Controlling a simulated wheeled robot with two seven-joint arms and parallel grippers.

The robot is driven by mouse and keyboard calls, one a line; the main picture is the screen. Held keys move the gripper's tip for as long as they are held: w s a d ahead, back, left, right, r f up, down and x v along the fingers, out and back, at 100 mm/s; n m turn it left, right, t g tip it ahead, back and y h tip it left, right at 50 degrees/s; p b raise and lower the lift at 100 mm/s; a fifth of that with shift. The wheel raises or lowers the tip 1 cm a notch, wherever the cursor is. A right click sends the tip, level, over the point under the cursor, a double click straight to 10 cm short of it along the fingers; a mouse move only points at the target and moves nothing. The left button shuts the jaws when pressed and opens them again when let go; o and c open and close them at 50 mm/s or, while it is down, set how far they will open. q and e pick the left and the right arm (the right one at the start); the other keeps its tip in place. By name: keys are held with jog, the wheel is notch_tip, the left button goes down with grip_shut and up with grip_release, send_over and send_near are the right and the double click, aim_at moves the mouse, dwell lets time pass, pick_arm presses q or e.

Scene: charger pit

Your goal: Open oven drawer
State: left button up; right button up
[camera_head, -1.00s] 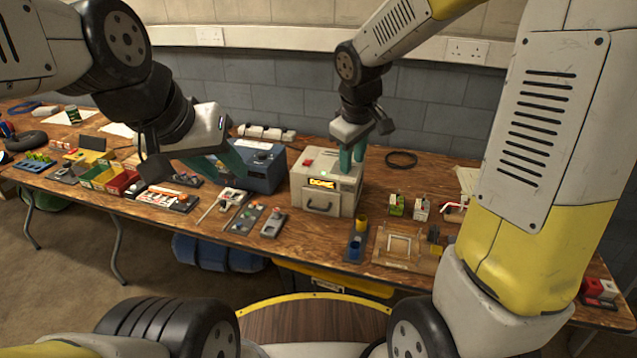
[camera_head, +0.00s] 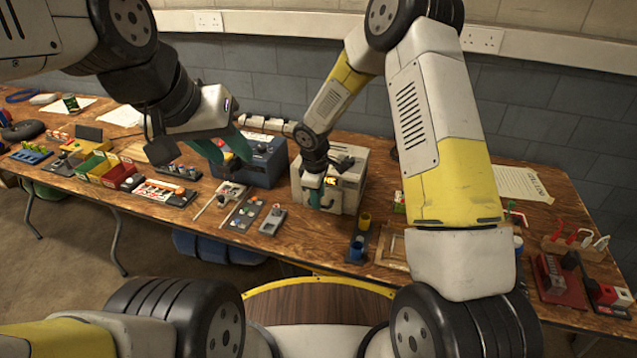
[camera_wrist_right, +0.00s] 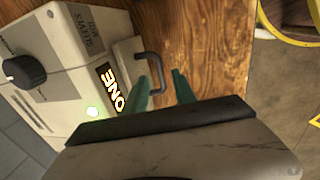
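In the right wrist view the oven front (camera_wrist_right: 75,60) has a lit display and a green light. The dark drawer handle (camera_wrist_right: 152,58) sticks out from a pale drawer panel (camera_wrist_right: 127,48). My right gripper's green fingers (camera_wrist_right: 162,85) are apart, with the handle's end appearing between them. Contact cannot be told. My left gripper (camera_head: 226,150) is open and empty by the blue box.
A blue box (camera_head: 262,165) stands left of the oven. A small grey device (camera_head: 272,220) and a panel with knobs (camera_head: 243,213) lie front left. The wall is close behind the table.

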jog(key=shift+w+f, duration=0.15)
jog(key=shift+f, duration=0.8)
grip_shut()
jog(key=shift+d, duration=0.1)
dwell(0.6)
